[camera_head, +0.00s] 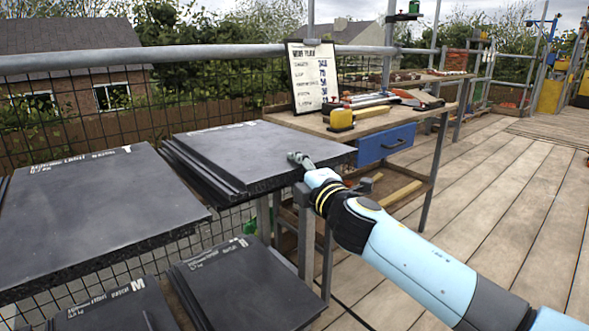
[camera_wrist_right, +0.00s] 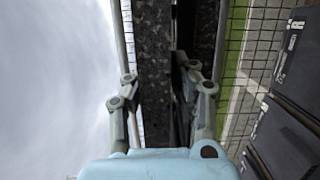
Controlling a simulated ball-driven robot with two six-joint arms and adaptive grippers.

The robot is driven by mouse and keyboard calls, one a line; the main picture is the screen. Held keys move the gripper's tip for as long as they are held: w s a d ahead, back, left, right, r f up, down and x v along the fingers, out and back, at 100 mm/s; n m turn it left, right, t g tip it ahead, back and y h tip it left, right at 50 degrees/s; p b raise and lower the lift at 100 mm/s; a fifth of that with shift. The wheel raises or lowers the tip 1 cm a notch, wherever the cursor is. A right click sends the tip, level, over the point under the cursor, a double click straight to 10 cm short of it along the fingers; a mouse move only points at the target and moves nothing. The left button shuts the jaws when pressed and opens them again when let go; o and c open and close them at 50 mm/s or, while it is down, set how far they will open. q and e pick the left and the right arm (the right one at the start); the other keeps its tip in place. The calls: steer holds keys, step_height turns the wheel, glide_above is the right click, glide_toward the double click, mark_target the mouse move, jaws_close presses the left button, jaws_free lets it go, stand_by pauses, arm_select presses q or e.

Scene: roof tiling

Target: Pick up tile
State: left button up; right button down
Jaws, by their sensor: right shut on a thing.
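A dark grey slate tile (camera_head: 255,150) lies on top of a stack on the upper rack at the middle of the head view. My right gripper (camera_head: 302,168) is at the tile's near right edge, with one finger over its top face; the lower finger is mostly hidden. In the right wrist view the speckled tile edge (camera_wrist_right: 155,75) stands between the two fingers of my right gripper (camera_wrist_right: 162,95), which is shut on it. The tile still appears to lie flat on the stack. My left gripper is not in view.
Another large tile stack (camera_head: 95,205) stands to the left. Lower stacks (camera_head: 235,285) lie below, marked with white letters. A workbench (camera_head: 385,118) with a blue drawer (camera_head: 385,143), tools and a clipboard (camera_head: 312,78) stands close behind. The plank floor (camera_head: 490,190) to the right is clear.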

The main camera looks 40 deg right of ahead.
step_height(320, 180, up, 2)
steer(key=shift+r+p, duration=0.1)
steer(key=shift+p, duration=0.35)
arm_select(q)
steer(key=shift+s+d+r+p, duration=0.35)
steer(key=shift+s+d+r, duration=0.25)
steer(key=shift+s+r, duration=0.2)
arm_select(e)
steer(key=s+d+r, duration=0.6)
steer(key=s+d, duration=0.1)
steer(key=d, duration=0.1)
steer(key=shift+s+d+r, duration=0.15)
steer(key=shift+s+d, duration=0.15)
steer(key=shift+s, duration=0.1)
steer(key=c, duration=1.8)
jaws_free()
jaws_close()
steer(key=shift+a, duration=0.1)
